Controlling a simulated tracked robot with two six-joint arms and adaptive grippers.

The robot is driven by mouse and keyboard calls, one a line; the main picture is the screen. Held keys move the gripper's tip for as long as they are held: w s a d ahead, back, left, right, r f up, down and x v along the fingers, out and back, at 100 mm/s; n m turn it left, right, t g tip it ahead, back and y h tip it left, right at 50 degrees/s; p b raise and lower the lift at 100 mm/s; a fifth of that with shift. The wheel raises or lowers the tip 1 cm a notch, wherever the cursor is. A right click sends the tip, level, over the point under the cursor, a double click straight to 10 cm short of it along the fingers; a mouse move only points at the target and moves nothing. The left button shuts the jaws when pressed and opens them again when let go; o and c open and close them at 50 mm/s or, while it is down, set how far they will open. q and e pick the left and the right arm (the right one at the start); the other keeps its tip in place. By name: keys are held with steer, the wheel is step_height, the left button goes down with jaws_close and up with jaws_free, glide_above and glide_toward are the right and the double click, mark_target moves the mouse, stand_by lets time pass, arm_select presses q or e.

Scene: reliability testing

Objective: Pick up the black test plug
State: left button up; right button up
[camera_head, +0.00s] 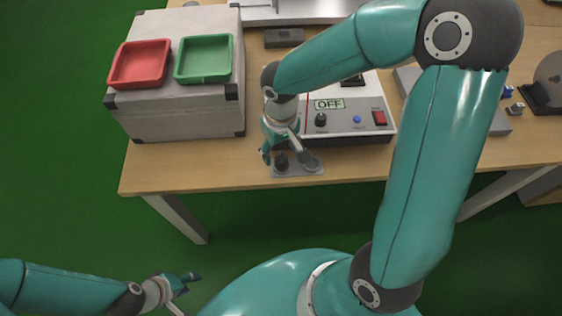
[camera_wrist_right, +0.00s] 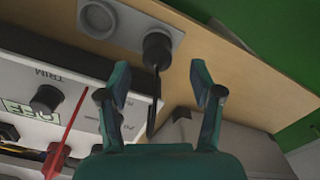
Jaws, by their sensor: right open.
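The black test plug (camera_head: 282,161) stands in a grey two-socket holder (camera_head: 292,173) at the table's front edge. In the right wrist view the plug (camera_wrist_right: 157,50) is just ahead of my fingertips and roughly between their lines, with a black cable running from it. The holder's other socket (camera_wrist_right: 97,18) is beside it. My right gripper (camera_head: 284,149) is open and above the holder; in its wrist view the gripper (camera_wrist_right: 160,84) has an empty gap, apart from the cable crossing behind. My left gripper (camera_head: 184,292) is open and empty, low over the floor.
A white test device (camera_head: 345,122) with an "OFF" display and knobs stands right behind the holder. A grey case (camera_head: 180,122) with a red tray (camera_head: 140,64) and a green tray (camera_head: 204,59) is at left.

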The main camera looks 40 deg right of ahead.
mark_target(282, 155)
step_height(282, 155, down, 4)
steer(key=shift+s+d+f, duration=0.15)
steer(key=shift+c, duration=0.2)
jaws_close()
